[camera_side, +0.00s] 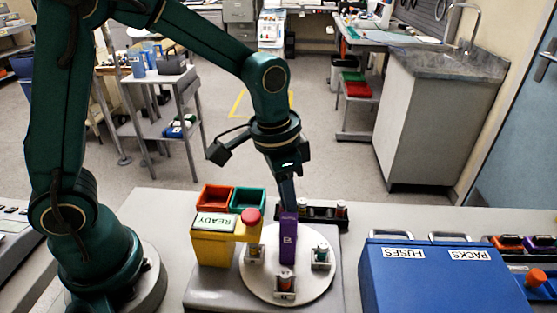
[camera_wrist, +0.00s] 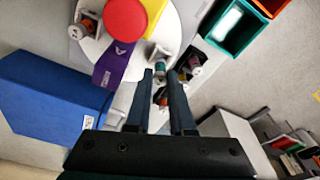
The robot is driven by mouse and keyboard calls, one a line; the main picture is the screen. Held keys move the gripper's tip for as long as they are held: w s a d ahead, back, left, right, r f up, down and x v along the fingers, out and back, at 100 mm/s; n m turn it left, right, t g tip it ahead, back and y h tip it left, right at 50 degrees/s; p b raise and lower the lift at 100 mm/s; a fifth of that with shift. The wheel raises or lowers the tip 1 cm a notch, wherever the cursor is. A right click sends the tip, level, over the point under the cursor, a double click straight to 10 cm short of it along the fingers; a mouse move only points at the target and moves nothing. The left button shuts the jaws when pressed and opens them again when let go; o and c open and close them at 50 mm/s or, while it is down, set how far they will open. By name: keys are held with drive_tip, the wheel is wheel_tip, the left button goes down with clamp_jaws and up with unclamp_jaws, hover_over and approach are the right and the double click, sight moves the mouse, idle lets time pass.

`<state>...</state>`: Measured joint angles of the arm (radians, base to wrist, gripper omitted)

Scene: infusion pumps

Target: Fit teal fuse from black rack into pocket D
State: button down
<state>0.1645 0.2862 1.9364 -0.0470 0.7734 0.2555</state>
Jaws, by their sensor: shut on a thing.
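My gripper (camera_wrist: 166,75) is shut on the teal fuse (camera_wrist: 160,68), a small piece showing between the fingertips in the wrist view. In the side view my gripper (camera_side: 287,196) points down just behind the purple post (camera_side: 288,240), which hides the fingertips and the held fuse. The white round plate (camera_side: 259,286) carries the post and several pockets, with fuses visible in those at left, front and right. Pocket D cannot be told by its letter. The black rack (camera_side: 315,213) stands behind the plate and holds other fuses.
A yellow box (camera_side: 212,247) with a READY sign and red button (camera_side: 251,215) stands left of the plate. Orange (camera_side: 214,197) and green (camera_side: 247,200) bins are behind it. A blue FUSES/PACKS case (camera_side: 440,280) stands on the right.

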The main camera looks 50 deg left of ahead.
drive_tip(key=shift+f, duration=1)
idle(0.4)
drive_tip(key=c, duration=1.1)
unclamp_jaws()
drive_tip(key=shift+r, duration=0.1)
drive_tip(key=shift+r, duration=0.95)
drive_tip(key=shift+o, duration=0.3)
drive_tip(key=o, duration=0.5)
drive_tip(key=shift+r, duration=0.15)
drive_tip(key=shift+r, duration=1.1)
